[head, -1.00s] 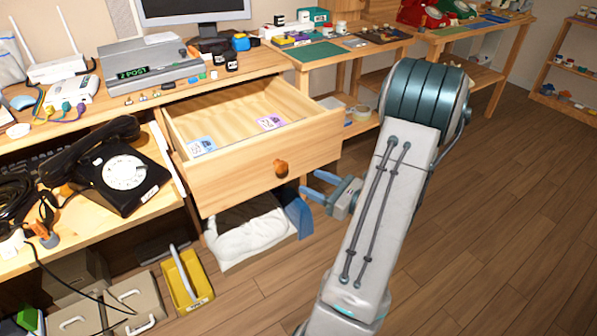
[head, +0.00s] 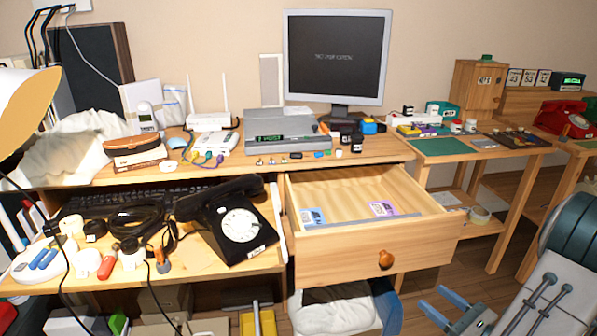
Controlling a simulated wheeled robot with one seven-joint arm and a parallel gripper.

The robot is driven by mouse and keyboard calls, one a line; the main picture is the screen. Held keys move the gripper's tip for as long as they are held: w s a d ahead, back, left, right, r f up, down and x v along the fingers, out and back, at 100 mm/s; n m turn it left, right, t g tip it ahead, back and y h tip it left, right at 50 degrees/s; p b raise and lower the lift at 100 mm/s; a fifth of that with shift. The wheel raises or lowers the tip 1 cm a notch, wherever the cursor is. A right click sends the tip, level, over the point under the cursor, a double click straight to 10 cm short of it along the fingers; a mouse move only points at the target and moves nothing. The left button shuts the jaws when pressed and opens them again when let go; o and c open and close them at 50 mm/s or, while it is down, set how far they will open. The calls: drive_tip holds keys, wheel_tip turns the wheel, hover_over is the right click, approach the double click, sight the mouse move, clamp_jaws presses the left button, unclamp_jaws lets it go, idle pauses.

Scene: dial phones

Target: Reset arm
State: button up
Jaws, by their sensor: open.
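My gripper (head: 443,312) is at the bottom right of the head view, low in front of the desk. Its two blue-grey fingers are apart, with nothing seen between them. My arm runs off the right and bottom edges. The wooden drawer (head: 372,247) stands pulled out from the desk, with a round knob (head: 386,259) on its front. The gripper is below and to the right of the knob, apart from it. Two small cards, one blue (head: 313,217) and one purple (head: 382,209), lie inside the drawer.
A black dial phone (head: 240,226) sits on the lower shelf left of the drawer. A monitor (head: 337,58) and a grey device (head: 281,133) stand on the desk. A side table with a green mat (head: 441,146) is at the right. White cloth (head: 333,312) lies under the drawer.

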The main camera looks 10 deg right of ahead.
drive_tip(key=a+r+n+g+y+p, duration=0.5)
drive_tip(key=a+r+n+g+p, duration=1)
drive_tip(key=a, duration=0.7)
drive_tip(key=s+a+r+n+h+p, duration=0.2)
drive_tip(key=r+n+h+p, duration=0.3)
drive_tip(key=r+n, duration=0.3)
drive_tip(key=s+a+r+n+h+p, duration=0.2)
drive_tip(key=r+n+h+p, duration=0.4)
drive_tip(key=r, duration=0.7)
drive_tip(key=s+n+p, duration=0.1)
drive_tip(key=n, duration=0.1)
drive_tip(key=shift+a+r+n+t, duration=0.2)
drive_tip(key=shift+r+n+t, duration=0.05)
drive_tip(key=shift+n+t, duration=0.15)
